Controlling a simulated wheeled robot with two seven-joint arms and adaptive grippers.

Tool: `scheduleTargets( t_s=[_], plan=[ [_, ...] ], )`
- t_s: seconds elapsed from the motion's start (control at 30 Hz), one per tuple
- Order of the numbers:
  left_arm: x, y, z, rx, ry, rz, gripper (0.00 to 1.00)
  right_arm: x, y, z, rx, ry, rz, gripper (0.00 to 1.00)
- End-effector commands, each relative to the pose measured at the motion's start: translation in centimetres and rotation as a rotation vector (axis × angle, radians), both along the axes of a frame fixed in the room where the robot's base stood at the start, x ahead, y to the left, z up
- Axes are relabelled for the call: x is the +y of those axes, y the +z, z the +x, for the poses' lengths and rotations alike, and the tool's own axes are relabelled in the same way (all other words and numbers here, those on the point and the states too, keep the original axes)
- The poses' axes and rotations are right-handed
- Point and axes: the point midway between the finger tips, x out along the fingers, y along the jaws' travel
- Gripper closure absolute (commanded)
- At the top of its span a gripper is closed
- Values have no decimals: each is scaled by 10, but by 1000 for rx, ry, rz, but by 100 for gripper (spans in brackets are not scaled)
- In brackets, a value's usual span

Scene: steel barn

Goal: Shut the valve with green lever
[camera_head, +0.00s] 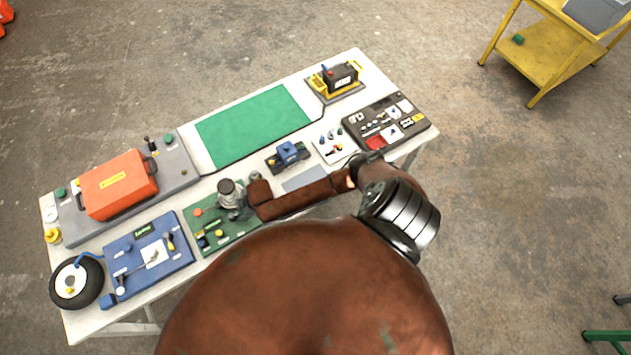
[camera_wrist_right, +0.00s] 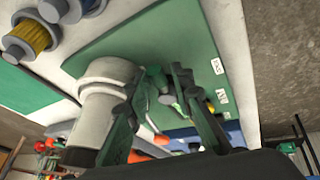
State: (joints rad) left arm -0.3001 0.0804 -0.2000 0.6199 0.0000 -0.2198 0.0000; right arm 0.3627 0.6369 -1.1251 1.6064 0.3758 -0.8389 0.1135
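A green board (camera_head: 236,243) with valve hardware lies on the table, and it also fills the middle of the wrist view (camera_wrist_right: 130,45). A pale cylindrical body (camera_head: 228,187) stands on it and is large in the wrist view (camera_wrist_right: 98,105). A small green part (camera_wrist_right: 155,76), which looks like the green lever, sits beside that body. My right gripper (camera_wrist_right: 157,84) has its dark fingers apart, one on each side of this part, with a gap. I cannot tell whether either finger touches it. The lever's exact angle is partly hidden. My left gripper is out of view.
My right forearm crosses the table's front edge. A blue board (camera_head: 148,262) and orange case (camera_head: 119,184) are left of the green board. A small blue vise-like device (camera_head: 288,152) stands behind the forearm. The green mat (camera_head: 253,124) is clear.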

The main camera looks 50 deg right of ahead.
Motion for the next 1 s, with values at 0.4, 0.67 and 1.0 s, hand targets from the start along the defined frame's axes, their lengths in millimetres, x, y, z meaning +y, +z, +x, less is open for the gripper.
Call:
scheduleTargets(
  t_s=[0.4,0.67,1.0],
  plan=[
    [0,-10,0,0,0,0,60,-15,65,-27,-2,-18,1,79],
    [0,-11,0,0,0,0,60,10,83,-47,0,-80,79,79],
    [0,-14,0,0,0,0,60,6,106,-68,-1,-257,168,79]
  ],
)
